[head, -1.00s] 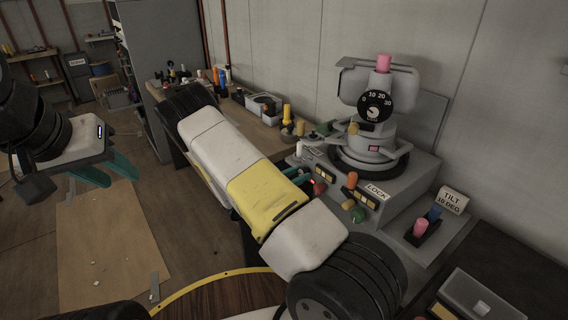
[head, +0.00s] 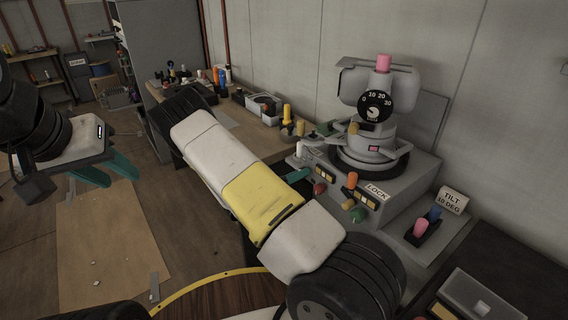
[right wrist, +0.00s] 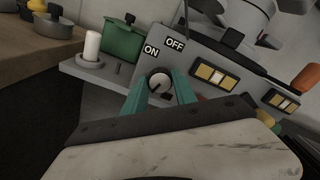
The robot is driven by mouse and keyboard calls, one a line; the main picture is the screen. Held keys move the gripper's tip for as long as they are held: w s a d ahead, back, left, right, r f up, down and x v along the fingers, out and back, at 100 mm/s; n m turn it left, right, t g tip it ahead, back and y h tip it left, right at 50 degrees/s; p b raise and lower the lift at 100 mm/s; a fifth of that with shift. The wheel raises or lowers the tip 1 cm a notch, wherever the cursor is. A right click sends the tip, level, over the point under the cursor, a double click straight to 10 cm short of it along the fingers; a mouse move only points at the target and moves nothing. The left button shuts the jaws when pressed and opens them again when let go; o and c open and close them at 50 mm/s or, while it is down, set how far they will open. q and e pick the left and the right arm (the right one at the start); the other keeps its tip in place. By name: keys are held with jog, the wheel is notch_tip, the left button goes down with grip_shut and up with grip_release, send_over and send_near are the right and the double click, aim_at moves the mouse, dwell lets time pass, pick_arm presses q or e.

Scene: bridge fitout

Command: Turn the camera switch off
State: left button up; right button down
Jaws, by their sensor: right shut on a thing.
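The camera switch is a small round knob with a pale face (right wrist: 159,82) on the grey panel of the camera unit, below an ON label (right wrist: 151,51) and an OFF label (right wrist: 175,44) in the right wrist view. My right gripper (right wrist: 160,90) has its teal fingers on either side of the knob, shut on it. I cannot tell clearly which label the knob points to. In the head view, my right arm hides the switch, and a teal finger (head: 296,174) shows by the panel. My left gripper (head: 122,177) is open and empty, over the floor at left.
The camera unit (head: 372,115) with a numbered dial stands above the panel. A red knob (head: 319,188), an orange knob (head: 352,179) and a LOCK label (head: 376,192) are close by. A green box (right wrist: 122,40) and white cylinder (right wrist: 91,46) stand left of the switch.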

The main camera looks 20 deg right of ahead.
jog(key=shift+n, duration=1.9)
jog(key=c, duration=1)
grip_release()
jog(key=shift+a, duration=0.15)
jog(key=v, duration=0.7)
jog(key=shift+a, duration=0.3)
jog(key=shift+s, duration=0.1)
